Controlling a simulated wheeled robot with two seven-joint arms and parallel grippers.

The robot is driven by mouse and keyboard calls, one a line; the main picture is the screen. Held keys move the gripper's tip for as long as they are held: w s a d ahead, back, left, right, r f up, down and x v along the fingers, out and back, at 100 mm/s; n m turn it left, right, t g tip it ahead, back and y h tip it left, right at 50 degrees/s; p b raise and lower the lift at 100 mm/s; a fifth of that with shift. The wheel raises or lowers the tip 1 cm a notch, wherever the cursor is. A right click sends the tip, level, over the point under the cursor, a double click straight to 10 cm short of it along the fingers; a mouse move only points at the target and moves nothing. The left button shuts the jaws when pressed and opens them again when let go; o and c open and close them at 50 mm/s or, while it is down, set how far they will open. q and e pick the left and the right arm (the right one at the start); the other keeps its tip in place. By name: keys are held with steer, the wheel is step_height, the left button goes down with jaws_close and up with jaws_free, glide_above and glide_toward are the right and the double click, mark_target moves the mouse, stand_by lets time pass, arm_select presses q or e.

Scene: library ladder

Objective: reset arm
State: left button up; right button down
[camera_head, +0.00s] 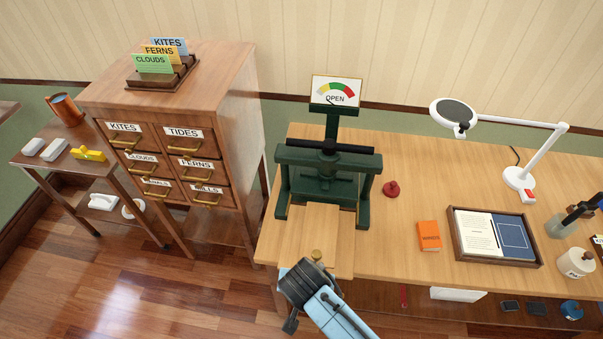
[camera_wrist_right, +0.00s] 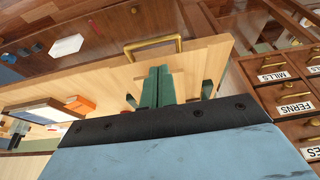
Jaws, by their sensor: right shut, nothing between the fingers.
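My right arm (camera_head: 327,306), pale blue with a dark wrist, reaches in from the bottom centre of the head view. Its wrist is in front of the wooden board of the green press (camera_head: 325,172). The fingers are not clear in that view. In the right wrist view my right gripper (camera_wrist_right: 159,70) shows two green fingers side by side, shut and empty. A brass handle (camera_wrist_right: 152,45) at the board's edge appears just beyond the fingertips. I cannot tell whether they touch. My left gripper is not in view.

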steer(key=s+d+f+n+g+b, duration=0.1)
steer(key=s+d+f+b, duration=0.2)
steer(key=f, duration=0.5)
steer(key=s+d+f+n+b, duration=0.1)
steer(key=s+d+f+b, duration=0.2)
steer(key=f, duration=0.6)
steer(key=s+d+f+n+g+b, duration=0.1)
steer(key=s+d+f+b, duration=0.25)
steer(key=f, duration=0.45)
steer(key=s+d+f+b, duration=0.4)
steer(key=s+d+f, duration=0.2)
steer(key=s+f, duration=0.3)
steer(key=s+d+f+n+g+b, duration=0.1)
steer(key=s+d+f+b, duration=0.3)
steer(key=s+d+f, duration=0.3)
steer(key=s+f, duration=0.3)
steer(key=s, duration=0.1)
steer(key=shift+y, duration=0.3)
